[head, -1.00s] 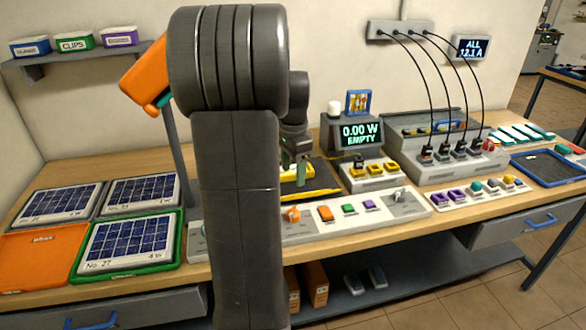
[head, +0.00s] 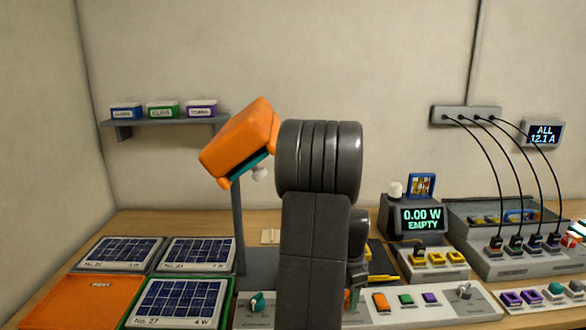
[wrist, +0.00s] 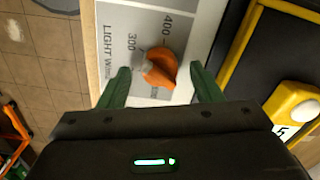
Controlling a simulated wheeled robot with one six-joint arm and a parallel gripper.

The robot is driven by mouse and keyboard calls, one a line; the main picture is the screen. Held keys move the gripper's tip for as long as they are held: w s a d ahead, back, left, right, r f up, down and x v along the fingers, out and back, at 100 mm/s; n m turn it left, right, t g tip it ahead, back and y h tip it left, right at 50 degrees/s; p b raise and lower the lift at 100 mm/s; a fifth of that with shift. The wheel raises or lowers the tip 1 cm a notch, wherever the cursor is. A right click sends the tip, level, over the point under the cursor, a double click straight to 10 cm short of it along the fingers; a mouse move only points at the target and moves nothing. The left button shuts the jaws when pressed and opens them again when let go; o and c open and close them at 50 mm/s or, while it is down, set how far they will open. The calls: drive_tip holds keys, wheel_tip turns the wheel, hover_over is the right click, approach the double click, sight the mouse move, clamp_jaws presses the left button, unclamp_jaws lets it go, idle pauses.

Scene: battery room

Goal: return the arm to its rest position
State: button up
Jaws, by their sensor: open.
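My arm shows in the head view as a thick grey upright link with a ribbed elbow at the middle. My gripper (wrist: 160,72) shows in the wrist view with its two green fingers apart and nothing held. An orange knob (wrist: 161,70) on a grey dial marked 300 and 400 appears between the fingertips in that view. I cannot tell how far above it the fingers are. In the head view my arm hides most of the gripper and part of the console (head: 425,310).
An orange lamp (head: 240,140) on a grey post stands close left of my elbow. Solar panels (head: 178,302) and an orange tile (head: 80,298) cover the left bench. A meter reading 0.00 W (head: 422,217) and a charger with black cables (head: 500,262) stand right. A yellow-edged black tray (wrist: 265,80) borders the dial.

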drive_tip(key=shift+f, duration=0.45)
drive_tip(key=shift+r, duration=0.1)
